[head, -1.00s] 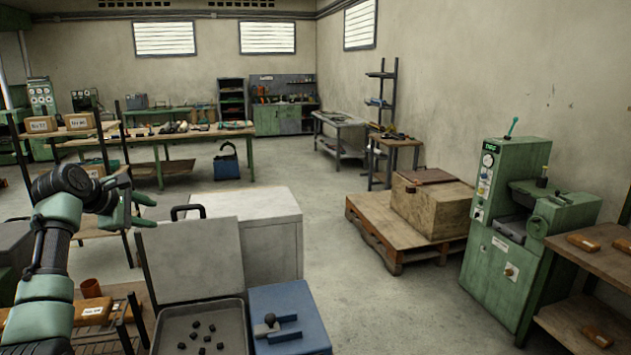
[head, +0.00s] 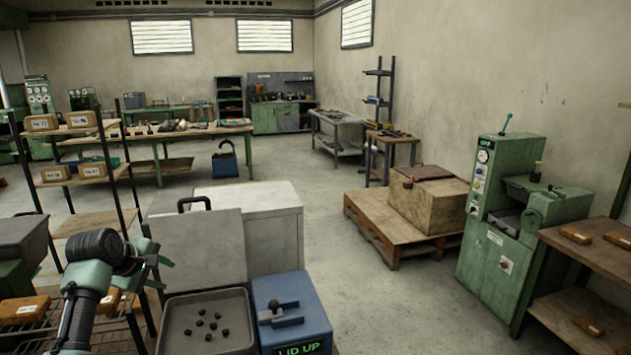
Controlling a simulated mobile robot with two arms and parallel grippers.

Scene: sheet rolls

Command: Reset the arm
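My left arm comes in from the lower left. My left gripper (head: 160,264) is at its end, above and left of the grey tray and in front of the raised lid's left edge. Its fingers look spread apart with nothing between them. My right gripper is not in view.
A grey tray (head: 170,338) with several small black pieces lies at the bottom, with a raised grey lid (head: 195,250) behind it. A blue box (head: 310,325) reading "LID UP" stands beside it. A shelf rack (head: 115,165) with boxes is left. Open floor (head: 370,300) lies right.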

